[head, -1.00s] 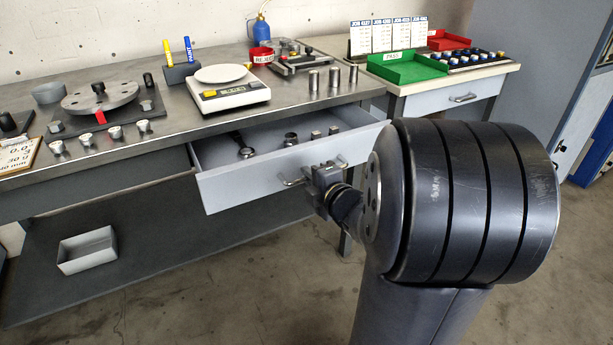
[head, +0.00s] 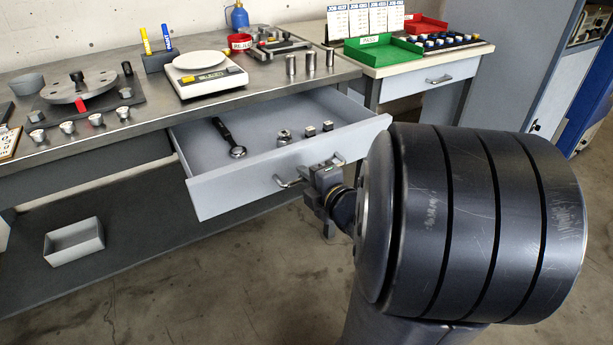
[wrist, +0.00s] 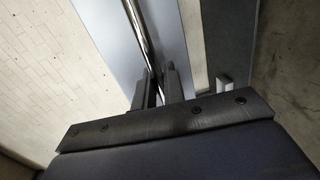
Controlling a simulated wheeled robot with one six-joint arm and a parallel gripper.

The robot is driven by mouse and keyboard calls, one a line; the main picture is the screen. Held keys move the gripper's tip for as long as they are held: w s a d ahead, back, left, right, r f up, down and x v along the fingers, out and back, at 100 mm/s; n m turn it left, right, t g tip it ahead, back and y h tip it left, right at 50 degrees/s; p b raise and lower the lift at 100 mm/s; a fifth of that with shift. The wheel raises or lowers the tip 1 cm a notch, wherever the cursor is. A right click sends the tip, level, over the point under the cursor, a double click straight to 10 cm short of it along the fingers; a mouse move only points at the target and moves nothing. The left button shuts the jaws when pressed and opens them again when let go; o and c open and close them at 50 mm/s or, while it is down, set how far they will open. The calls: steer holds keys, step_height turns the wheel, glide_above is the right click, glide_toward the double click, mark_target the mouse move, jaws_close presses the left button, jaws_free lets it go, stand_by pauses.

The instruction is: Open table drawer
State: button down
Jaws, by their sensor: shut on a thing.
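The table drawer (head: 240,188) stands well out from the steel workbench, open at the top. Its light grey front carries a metal bar handle (head: 287,182). My gripper (head: 322,184) is at the right part of that handle, its fingers partly hidden by the wrist. In the wrist view, the two fingers of my gripper (wrist: 160,88) close around the handle bar (wrist: 142,32), which runs up along the drawer front. Inside the drawer lie a dark wrench-like tool (head: 230,140), a ring-shaped metal part (head: 284,136) and two small metal blocks.
The workbench top (head: 130,138) holds a white scale (head: 205,75), a rotor disc (head: 80,87) and metal cylinders. A grey bin (head: 75,243) sits on the lower shelf. A second table with a green tray (head: 383,52) stands at the right. Floor before the drawer is clear.

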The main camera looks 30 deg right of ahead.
steer(key=c, duration=1.6)
jaws_free()
steer(key=shift+p+v, duration=1.85)
steer(key=shift+v, duration=3.55)
steer(key=shift+w, duration=0.1)
steer(key=shift+b+x, duration=1.85)
steer(key=shift+x, duration=3.5)
